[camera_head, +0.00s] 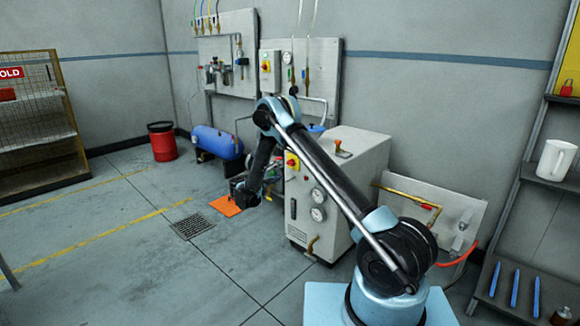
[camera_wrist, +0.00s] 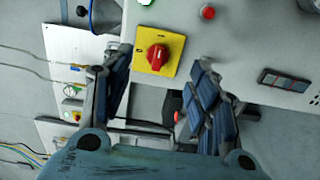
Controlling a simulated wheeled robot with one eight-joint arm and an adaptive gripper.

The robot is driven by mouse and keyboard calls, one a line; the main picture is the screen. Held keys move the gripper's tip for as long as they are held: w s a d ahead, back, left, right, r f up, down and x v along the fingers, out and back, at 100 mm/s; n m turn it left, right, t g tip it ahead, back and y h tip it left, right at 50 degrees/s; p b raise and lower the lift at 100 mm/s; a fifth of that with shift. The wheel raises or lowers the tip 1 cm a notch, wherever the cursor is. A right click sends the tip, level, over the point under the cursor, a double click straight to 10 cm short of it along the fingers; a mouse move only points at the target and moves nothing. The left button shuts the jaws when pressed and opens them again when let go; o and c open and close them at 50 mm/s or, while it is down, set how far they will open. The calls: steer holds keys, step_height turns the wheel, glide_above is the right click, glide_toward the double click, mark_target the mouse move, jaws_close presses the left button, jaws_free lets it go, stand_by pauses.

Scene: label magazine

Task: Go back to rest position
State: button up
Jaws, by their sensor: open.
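My gripper (camera_head: 244,193) hangs at the end of my bent arm, to the left of a white machine cabinet (camera_head: 364,157). In the wrist view my gripper (camera_wrist: 160,75) shows its two dark padded fingers spread apart, with nothing held between them. A red rotary knob on a yellow plate (camera_wrist: 171,44) lies beyond the fingers on the cabinet face, apart from them as far as I can see. In the head view the same kind of knob (camera_head: 292,162) shows on the cabinet's upper front.
An orange mat (camera_head: 225,206) and a floor grate (camera_head: 192,226) lie below my gripper. A blue tank (camera_head: 217,142) and a red drum (camera_head: 162,144) stand behind. Shelves (camera_head: 551,184) stand at the right. The floor at left front is clear.

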steer(key=d+r+m+g, duration=0.1)
steer(key=d+r+g, duration=0.2)
steer(key=d+r, duration=0.55)
steer(key=s+d+r+m+g+y, duration=0.25)
steer(key=s+d+r, duration=0.45)
steer(key=d, duration=0.4)
steer(key=s+d+r+m+g+y, duration=0.1)
steer(key=s+d+r+g, duration=0.2)
steer(key=s+d+r, duration=0.55)
steer(key=s+d+f+m+g+y, duration=0.15)
steer(key=s+d, duration=0.45)
steer(key=s, duration=0.6)
steer(key=s+d+f+m+g+y, duration=0.15)
steer(key=s+d, duration=0.35)
steer(key=s, duration=0.6)
steer(key=s+f+y, duration=0.1)
steer(key=s+f, duration=0.2)
steer(key=s, duration=0.3)
steer(key=s+a+f+m+y, duration=0.1)
steer(key=s+f+y, duration=0.1)
steer(key=s, duration=0.4)
steer(key=s+a+f+m+y, duration=0.1)
steer(key=s+f, duration=0.3)
steer(key=s, duration=0.3)
steer(key=shift+a+f, duration=0.2)
steer(key=shift+f, duration=0.1)
steer(key=shift+m+y, duration=0.25)
